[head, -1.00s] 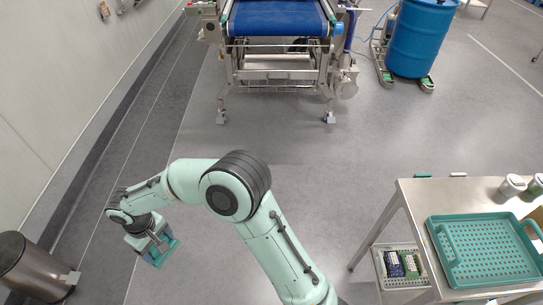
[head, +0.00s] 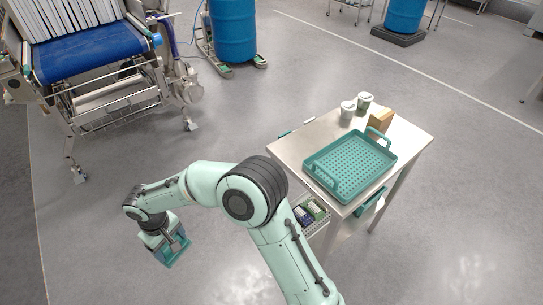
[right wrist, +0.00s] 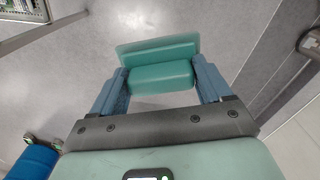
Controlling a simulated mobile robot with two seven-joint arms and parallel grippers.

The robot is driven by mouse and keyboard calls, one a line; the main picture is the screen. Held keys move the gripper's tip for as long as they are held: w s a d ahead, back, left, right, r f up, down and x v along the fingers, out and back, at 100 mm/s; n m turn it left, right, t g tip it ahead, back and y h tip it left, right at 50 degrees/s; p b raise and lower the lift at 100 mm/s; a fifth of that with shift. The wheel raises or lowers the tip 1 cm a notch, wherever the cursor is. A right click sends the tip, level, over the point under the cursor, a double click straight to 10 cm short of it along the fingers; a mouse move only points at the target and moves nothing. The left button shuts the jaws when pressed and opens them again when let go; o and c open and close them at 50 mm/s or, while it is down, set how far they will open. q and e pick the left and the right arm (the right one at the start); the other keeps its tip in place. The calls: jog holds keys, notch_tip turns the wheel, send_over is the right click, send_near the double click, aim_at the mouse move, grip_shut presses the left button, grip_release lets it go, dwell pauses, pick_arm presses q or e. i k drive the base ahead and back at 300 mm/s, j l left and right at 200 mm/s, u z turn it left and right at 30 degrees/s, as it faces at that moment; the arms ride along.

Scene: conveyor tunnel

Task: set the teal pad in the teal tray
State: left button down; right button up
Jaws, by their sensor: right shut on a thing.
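The teal pad (right wrist: 162,72) is a block with a wider plate behind it. It is between the two blue fingers of my right gripper (right wrist: 162,80) in the right wrist view, shut on it. In the head view this gripper (head: 172,250) hangs at the lower left over the floor, with the teal pad (head: 168,256) low in its jaws and partly hidden. The teal tray (head: 350,163), perforated and with raised handles, stands empty on a metal cart to the right, well apart from the gripper. My left gripper is not in view.
The cart (head: 412,142) also bears two pale cups (head: 347,110) and a brown box (head: 381,121) behind the tray. A lower side basket (head: 318,225) holds small items. A conveyor (head: 95,50) and blue barrel (head: 233,30) stand behind. Open floor lies between gripper and cart.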

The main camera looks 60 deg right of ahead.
aim_at(351, 165)
jog(key=z, duration=1.55)
